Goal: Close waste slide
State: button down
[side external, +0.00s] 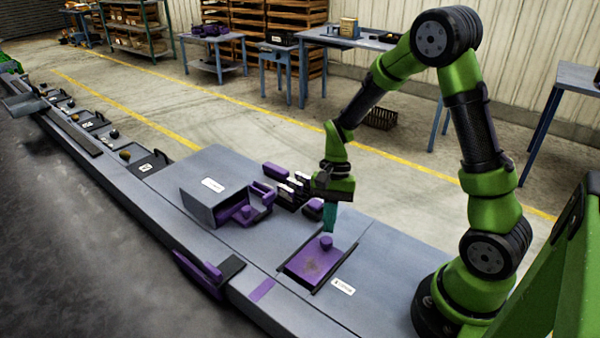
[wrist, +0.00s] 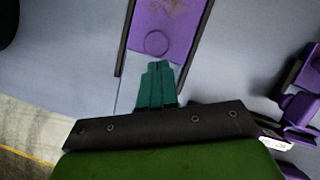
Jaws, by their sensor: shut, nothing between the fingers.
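A purple slide plate (side external: 313,264) lies between two dark rails on the grey bench top, with a round purple knob (side external: 326,242) near its far end. A small white label (side external: 343,286) sits beside it, too small to read, so I cannot confirm that this is the waste slide. In the wrist view the plate (wrist: 165,22) runs away from my gripper, and the knob (wrist: 156,42) shows as a round outline just beyond the fingertips. My gripper (side external: 329,229) has teal fingers, shut and empty, pointing down close to the knob. I cannot tell whether they touch it. The fingers also show in the wrist view (wrist: 158,66).
A grey open-fronted box (side external: 212,204) with purple parts stands left of the slide. Several purple and dark fittings (side external: 285,184) sit behind it. A purple part (side external: 203,272) hangs at the bench's front edge.

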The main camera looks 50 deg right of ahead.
jog(key=shift+a, duration=1.2)
jog(key=shift+d, duration=0.1)
jog(key=shift+w+d, duration=0.15)
jog(key=shift+d, duration=0.1)
jog(key=d, duration=0.1)
jog(key=w+d+r, duration=0.1)
jog(key=w+d, duration=0.1)
jog(key=shift+d+r, duration=0.2)
jog(key=shift+d, duration=0.05)
jog(key=v, duration=0.8)
jog(key=s+a+r+n+t+h, duration=0.1)
jog(key=s+a+r+n+t, duration=0.7)
jog(key=s+r, duration=0.4)
jog(key=shift+a+r+n+t+h, duration=0.2)
jog(key=shift+a+n+t+h, duration=0.3)
jog(key=shift+a, duration=0.65)
